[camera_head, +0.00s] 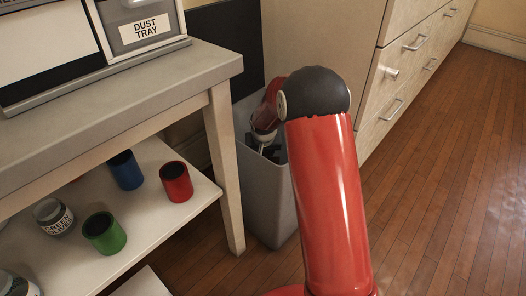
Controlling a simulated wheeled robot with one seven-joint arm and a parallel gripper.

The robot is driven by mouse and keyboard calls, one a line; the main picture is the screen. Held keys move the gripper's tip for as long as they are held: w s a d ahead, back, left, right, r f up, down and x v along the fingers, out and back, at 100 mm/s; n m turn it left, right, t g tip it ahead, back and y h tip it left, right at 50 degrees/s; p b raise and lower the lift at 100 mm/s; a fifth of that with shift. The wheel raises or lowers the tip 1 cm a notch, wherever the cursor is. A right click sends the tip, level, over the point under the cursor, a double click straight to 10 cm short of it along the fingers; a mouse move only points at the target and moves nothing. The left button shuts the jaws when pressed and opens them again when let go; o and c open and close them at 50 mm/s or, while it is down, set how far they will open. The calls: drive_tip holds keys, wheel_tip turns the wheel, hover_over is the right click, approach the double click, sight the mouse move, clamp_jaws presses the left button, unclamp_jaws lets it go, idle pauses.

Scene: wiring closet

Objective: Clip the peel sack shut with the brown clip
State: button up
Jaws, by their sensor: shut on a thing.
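My gripper (264,143) reaches down into a tall grey bin (271,208) between the bench and the drawers. My arm hides part of the bin, and the bin's rim and wall hide much of the gripper. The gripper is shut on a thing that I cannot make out. I cannot pick out the brown clip or the peel sack. Dark shapes show inside the bin around the gripper, too small to tell apart.
A grey-topped bench (120,101) stands left; its lower shelf (160,222) holds a blue cup (126,171), a red cup (176,182), a green cup (104,233) and a labelled jar (53,217). A dust tray (140,27) sits on top. Drawers (405,75) stand behind; right floor is clear.

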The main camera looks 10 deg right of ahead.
drive_tip(key=shift+s+a+f, duration=0.1)
drive_tip(key=shift+s+f, duration=0.05)
drive_tip(key=shift+f, duration=0.15)
drive_tip(key=o, duration=1)
drive_tip(key=shift+s, duration=0.1)
drive_tip(key=r+p, duration=0.1)
drive_tip(key=r, duration=0.6)
drive_tip(key=r+p, duration=0.1)
drive_tip(key=r, duration=0.5)
drive_tip(key=r+p, duration=0.2)
drive_tip(key=r, duration=0.5)
drive_tip(key=shift+w+a+r, duration=0.15)
drive_tip(key=shift+w+r, duration=0.1)
drive_tip(key=shift+r, duration=0.05)
